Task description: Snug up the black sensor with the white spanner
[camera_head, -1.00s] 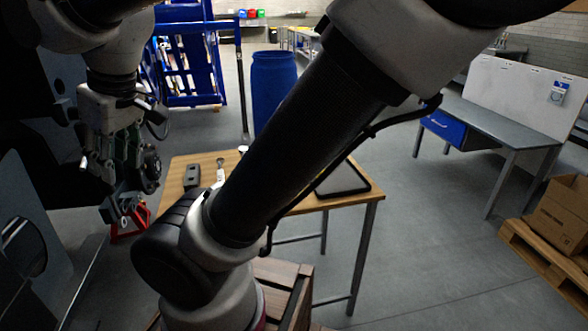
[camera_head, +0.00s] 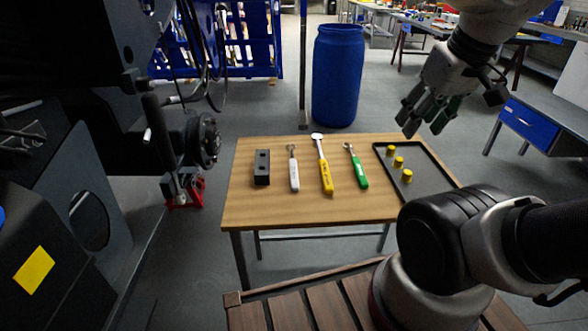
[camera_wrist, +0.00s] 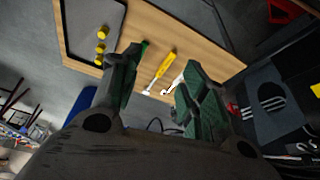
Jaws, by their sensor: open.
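The white spanner (camera_head: 294,170) lies on the wooden table, between a black block and a yellow-handled tool. In the wrist view a white spanner piece (camera_wrist: 178,82) shows beside the right finger, partly hidden by it. My gripper (camera_head: 420,122) is open and empty, raised above the tray side of the table, to the right of and apart from the spanner. Its two spread fingers (camera_wrist: 162,58) also show in the wrist view. I cannot make out the black sensor for certain; the dark chassis (camera_head: 105,110) stands on the left, with a round black hub (camera_head: 205,140).
The table (camera_head: 250,212) also holds the black block (camera_head: 262,167), yellow tool (camera_head: 326,172), green tool (camera_head: 357,168) and a dark tray (camera_head: 432,184) with yellow caps (camera_head: 391,150). A blue barrel (camera_head: 337,80) stands behind. A slatted wooden crate (camera_head: 290,312) is in front.

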